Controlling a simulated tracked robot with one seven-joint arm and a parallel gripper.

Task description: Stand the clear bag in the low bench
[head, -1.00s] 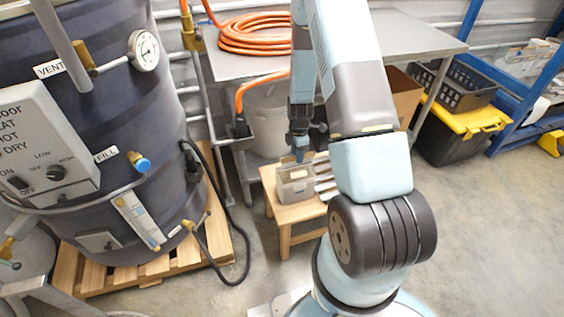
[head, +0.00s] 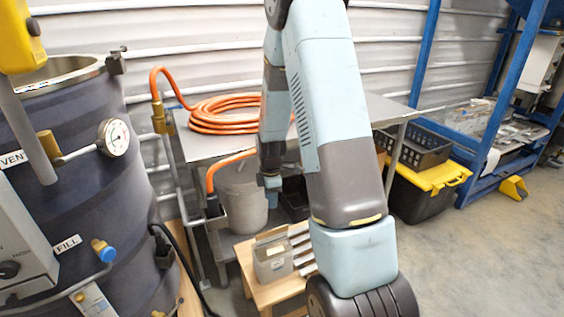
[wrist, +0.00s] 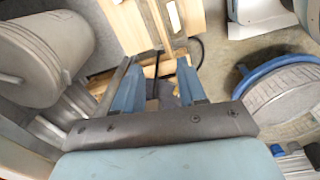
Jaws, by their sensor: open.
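The low bench (head: 246,272) is a small pale wooden one at lower middle in the head view. A grey, box-shaped container (head: 272,262) with a pale patch stands on it, beside several pale slats or dividers (head: 300,246). I cannot make out a clear bag for certain in either view. My gripper (head: 271,190) is above the bench in the head view, apart from the container. In the wrist view my gripper (wrist: 160,92) shows two spread blue fingers with nothing between them. My arm hides the bench's right part.
A metal table (head: 365,108) with a coiled orange hose (head: 222,115) stands behind. A grey bucket (head: 243,205) is under it. A dark tank (head: 85,150) stands left. A yellow-lidded black bin (head: 420,195) is right of the table. Open floor lies at lower right.

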